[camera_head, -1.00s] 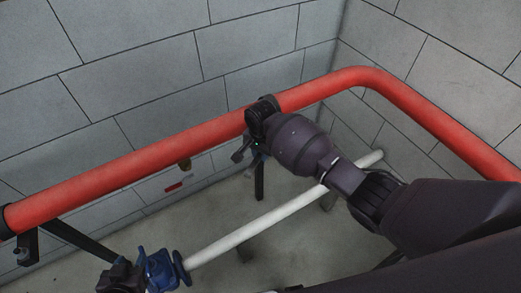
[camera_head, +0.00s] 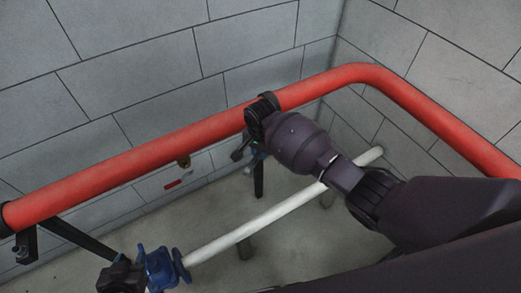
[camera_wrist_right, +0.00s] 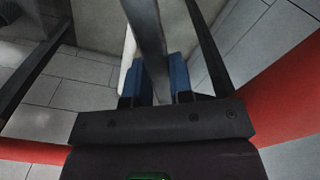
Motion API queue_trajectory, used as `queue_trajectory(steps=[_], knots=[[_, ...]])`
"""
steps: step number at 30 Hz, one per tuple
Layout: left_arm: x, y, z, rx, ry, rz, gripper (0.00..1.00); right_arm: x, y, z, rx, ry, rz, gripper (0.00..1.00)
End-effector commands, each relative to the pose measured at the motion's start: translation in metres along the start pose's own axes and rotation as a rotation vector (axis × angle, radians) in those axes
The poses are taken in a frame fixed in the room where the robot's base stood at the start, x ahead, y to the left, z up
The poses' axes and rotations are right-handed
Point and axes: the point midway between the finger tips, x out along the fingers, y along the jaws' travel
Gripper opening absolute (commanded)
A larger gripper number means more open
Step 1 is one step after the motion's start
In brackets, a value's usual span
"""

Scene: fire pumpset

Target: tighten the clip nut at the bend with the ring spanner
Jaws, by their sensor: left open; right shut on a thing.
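The red pipe (camera_head: 150,162) runs along the block wall to a bend (camera_head: 368,76) at the right. A black clip (camera_head: 266,98) wraps the pipe left of the bend. My right arm comes in from the right, and my right gripper (camera_head: 256,128) is beside this clip, overlapping it. In the right wrist view, my right gripper (camera_wrist_right: 160,82) has its blue pads shut on a long grey metal bar, the ring spanner's shank (camera_wrist_right: 149,40). The spanner's ring end and the clip nut are hidden or too unclear to make out. My left gripper is not in view.
A white pipe (camera_head: 252,223) runs low across the floor from a blue valve-like fitting (camera_head: 162,268). Black brackets (camera_head: 72,238) hold the red pipe off the wall. The right wrist view shows the red pipe (camera_wrist_right: 285,100) at the right and dark bars close by.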

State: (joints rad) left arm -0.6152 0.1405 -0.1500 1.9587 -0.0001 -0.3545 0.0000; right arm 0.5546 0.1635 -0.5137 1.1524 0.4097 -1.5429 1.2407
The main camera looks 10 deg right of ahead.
Motion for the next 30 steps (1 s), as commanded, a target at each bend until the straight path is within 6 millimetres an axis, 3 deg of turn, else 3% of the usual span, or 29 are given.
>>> queue_trajectory(steps=[30], knots=[[0.004, 0.001, 0.006, 0.000, 0.002, 0.000, 0.43, 0.017, 0.000, 0.000, -0.001, 0.000, -0.001, 0.00]])
